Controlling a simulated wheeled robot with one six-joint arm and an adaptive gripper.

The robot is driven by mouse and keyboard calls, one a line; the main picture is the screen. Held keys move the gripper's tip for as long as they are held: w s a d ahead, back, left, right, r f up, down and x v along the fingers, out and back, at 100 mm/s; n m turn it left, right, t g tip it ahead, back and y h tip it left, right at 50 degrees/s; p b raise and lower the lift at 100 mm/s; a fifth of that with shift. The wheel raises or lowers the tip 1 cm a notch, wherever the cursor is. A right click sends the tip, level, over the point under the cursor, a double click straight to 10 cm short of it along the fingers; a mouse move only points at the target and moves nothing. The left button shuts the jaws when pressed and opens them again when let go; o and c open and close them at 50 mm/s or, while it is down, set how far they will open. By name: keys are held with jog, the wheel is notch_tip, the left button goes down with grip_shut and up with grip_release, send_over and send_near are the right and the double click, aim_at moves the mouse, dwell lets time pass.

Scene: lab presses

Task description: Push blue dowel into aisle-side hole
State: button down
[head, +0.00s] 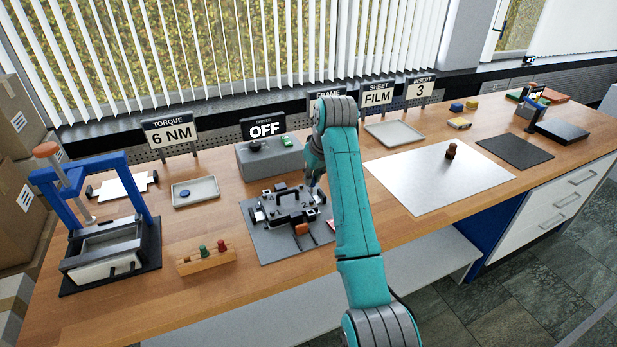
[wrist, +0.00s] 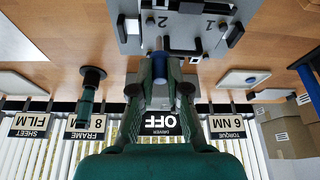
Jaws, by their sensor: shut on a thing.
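The grey fixture plate (head: 262,232) lies on the bench in the head view, with black clamps and a raised block on it. In the wrist view, which is upside down, the block (wrist: 187,32) carries the numbers 2 and 1. My gripper (wrist: 160,64) is shut on the blue dowel (wrist: 158,46). The dowel points toward the block near the number 2. I cannot tell whether its tip is in a hole. In the head view my gripper (head: 311,180) is low at the fixture's right back side, and its fingers partly hide the dowel.
The grey driver box (head: 270,157), reading OFF, stands behind the fixture. A wooden rack (head: 207,261) with green and red pegs is at front left. A blue-framed press (head: 105,215) stands at far left. A pale sheet (head: 440,180) lies to the right.

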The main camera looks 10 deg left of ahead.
send_over(309, 210)
jog(key=s+d, duration=0.1)
jog(key=shift+f, duration=2.9)
jog(key=shift+f, duration=2.05)
jog(key=c, duration=1.1)
grip_release()
jog(key=v, duration=1.2)
jog(key=shift+d, duration=0.1)
